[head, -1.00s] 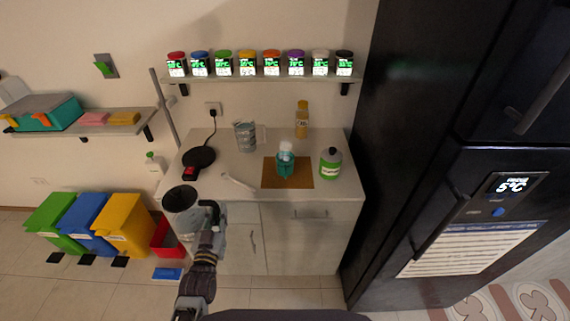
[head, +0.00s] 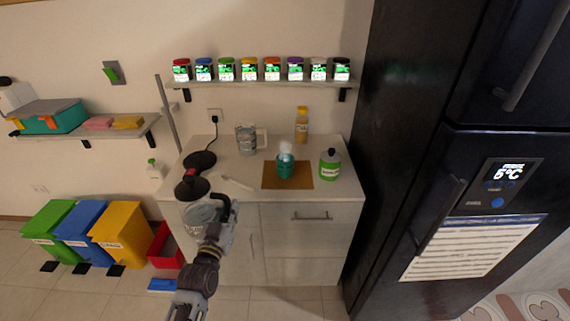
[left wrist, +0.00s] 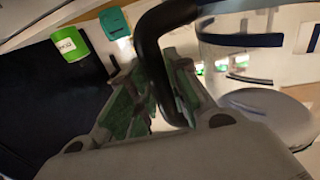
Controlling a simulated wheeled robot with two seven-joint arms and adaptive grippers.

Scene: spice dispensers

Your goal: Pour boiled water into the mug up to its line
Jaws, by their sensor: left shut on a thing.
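A clear kettle (head: 200,213) with a dark end hangs in front of the counter's left part, apart from the mug. My left gripper (head: 226,214) is shut on its black handle, which also shows in the left wrist view (left wrist: 160,60); the clear body is on the right there. I cannot tell its water level. The teal mug (head: 285,169) stands on a brown mat (head: 270,182), with a white puff above it. It also shows at the top of the left wrist view (left wrist: 114,22). Its line is too small to see. My right gripper is not in view.
A green canister (head: 330,166) stands right of the mat and a yellow bottle (head: 301,127) behind. A clear jug (head: 246,140) and round black base (head: 201,160) are at the left. A white scoop (head: 238,184) lies near the front edge. A black fridge (head: 405,150) stands at right.

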